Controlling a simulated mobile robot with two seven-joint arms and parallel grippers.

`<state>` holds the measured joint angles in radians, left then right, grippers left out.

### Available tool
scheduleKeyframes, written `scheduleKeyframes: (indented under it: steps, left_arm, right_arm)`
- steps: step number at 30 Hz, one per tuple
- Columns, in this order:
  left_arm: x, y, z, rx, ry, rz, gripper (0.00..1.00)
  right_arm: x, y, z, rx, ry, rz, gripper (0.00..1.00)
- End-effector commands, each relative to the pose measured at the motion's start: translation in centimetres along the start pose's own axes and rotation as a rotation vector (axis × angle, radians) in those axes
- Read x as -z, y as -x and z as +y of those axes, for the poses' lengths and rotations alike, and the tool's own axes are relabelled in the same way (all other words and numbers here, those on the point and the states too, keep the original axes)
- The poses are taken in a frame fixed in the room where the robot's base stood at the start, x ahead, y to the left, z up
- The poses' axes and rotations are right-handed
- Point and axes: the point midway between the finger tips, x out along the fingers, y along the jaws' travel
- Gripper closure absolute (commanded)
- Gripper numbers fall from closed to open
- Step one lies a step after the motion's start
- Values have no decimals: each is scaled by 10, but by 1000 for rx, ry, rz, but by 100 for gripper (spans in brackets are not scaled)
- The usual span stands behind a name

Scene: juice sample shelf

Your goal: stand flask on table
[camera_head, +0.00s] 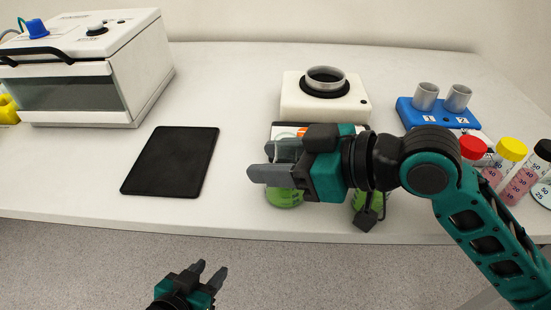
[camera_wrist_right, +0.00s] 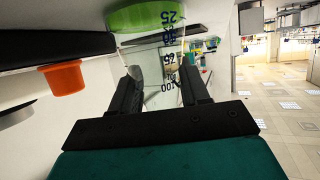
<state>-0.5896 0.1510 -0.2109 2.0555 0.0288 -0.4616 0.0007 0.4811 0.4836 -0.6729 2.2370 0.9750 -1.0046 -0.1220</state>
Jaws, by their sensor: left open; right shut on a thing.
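A clear flask with green liquid (camera_head: 285,199) is at my right gripper (camera_head: 266,165), near the table's front edge. In the right wrist view the flask (camera_wrist_right: 160,62) is clear glass with dark volume marks, and its green liquid lies at the top of the picture. My right gripper (camera_wrist_right: 168,85) is shut on the flask, with a finger on each side of it. The gripper hides part of the flask in the head view, and I cannot tell whether its base touches the white table (camera_head: 235,110). My left gripper (camera_head: 208,275) is open and empty, low in front of the table.
More green (camera_head: 367,203) shows below my right wrist, mostly hidden. Behind stand a white device with a ring (camera_head: 322,95) and a blue holder with metal cups (camera_head: 440,113). Capped tubes (camera_head: 505,160) stand right. A black mat (camera_head: 172,160) and white machine (camera_head: 85,70) are left.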

Motion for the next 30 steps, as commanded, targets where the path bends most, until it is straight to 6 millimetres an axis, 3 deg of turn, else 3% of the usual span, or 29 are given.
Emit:
scheduleKeyframes:
  steps: [3,4,11,24,30]
  left_arm:
    - [0,0,0,0,0,2,57]
    - [0,0,0,0,0,2,57]
    - [0,0,0,0,0,0,57]
    - [-6,3,0,0,3,-13,57]
    - [-6,3,0,2,2,-15,57]
  right_arm:
    - [-2,-1,0,0,0,0,88]
    - [-2,-1,0,0,0,0,53]
    - [-2,-1,0,0,0,0,31]
    - [2,1,0,0,1,1,29]
    - [0,26,1,-3,1,-2,29]
